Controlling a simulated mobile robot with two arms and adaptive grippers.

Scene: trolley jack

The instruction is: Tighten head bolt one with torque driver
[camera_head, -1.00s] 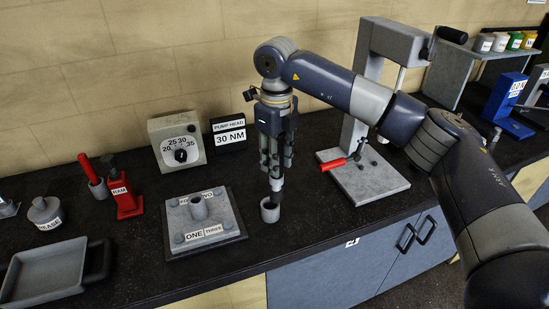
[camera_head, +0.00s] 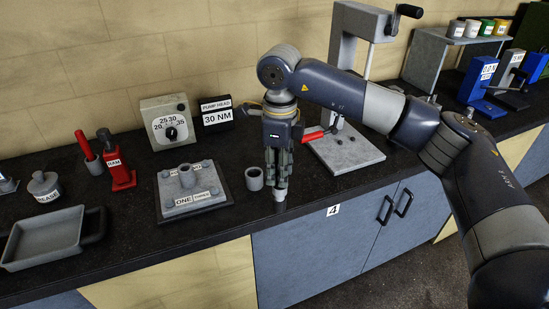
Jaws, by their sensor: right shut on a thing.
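My right gripper (camera_head: 278,168) points down and is shut on the torque driver (camera_head: 280,194). Only the driver's pale lower end shows clearly below the fingers; the rest is mostly hidden. The driver's tip appears to the right of the open grey cup (camera_head: 254,179), clear of it. The pump head (camera_head: 192,188) lies on a dark base to the left, with a central post and grey bolts at its corners. Head bolt one (camera_head: 168,204) is at the front left corner, near the ONE label. The gripper is apart from the head. My left gripper is out of view.
A dial box (camera_head: 164,123) and a PUMP HEAD 30 NM sign (camera_head: 217,113) stand behind. A press with a red handle (camera_head: 312,136) stands close behind right. A red RAM block (camera_head: 119,172) and tray (camera_head: 45,240) are left. The bench's front edge is near.

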